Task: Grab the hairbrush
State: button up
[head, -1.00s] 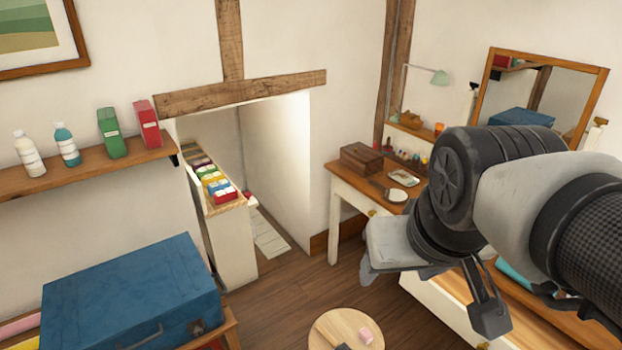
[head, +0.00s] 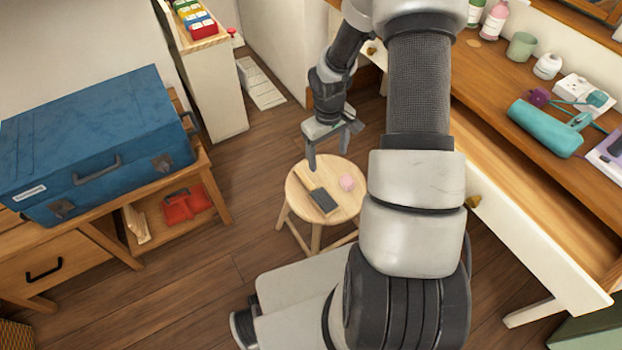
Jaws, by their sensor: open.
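What looks like the hairbrush (head: 323,200), with a dark rectangular head and a pale wooden handle, lies on the round wooden stool (head: 348,207) in the head view. A small pink block (head: 347,183) lies beside it on the stool. My gripper (head: 328,158) is open and empty, pointing down above the far side of the stool top. It is apart from the brush, which lies nearer the camera. Part of the stool's right side is hidden behind my arm.
A blue suitcase (head: 95,140) sits on a wooden bench at the left, with a red item (head: 187,205) on its lower shelf. A dressing table (head: 520,85) at the right holds a teal hair dryer (head: 545,128) and several bottles. Wooden floor (head: 215,265) is open left of the stool.

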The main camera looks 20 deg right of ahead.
jog(key=b, duration=0.4)
send_over(324, 199)
jog(key=shift+y, duration=0.3)
jog(key=f, duration=1.7)
jog(key=shift+s, duration=0.2)
notch_tip(324, 199, down, 6)
jog(key=shift+w+r+b, duration=0.15)
jog(key=shift+b, duration=0.9)
jog(key=c, duration=1.2)
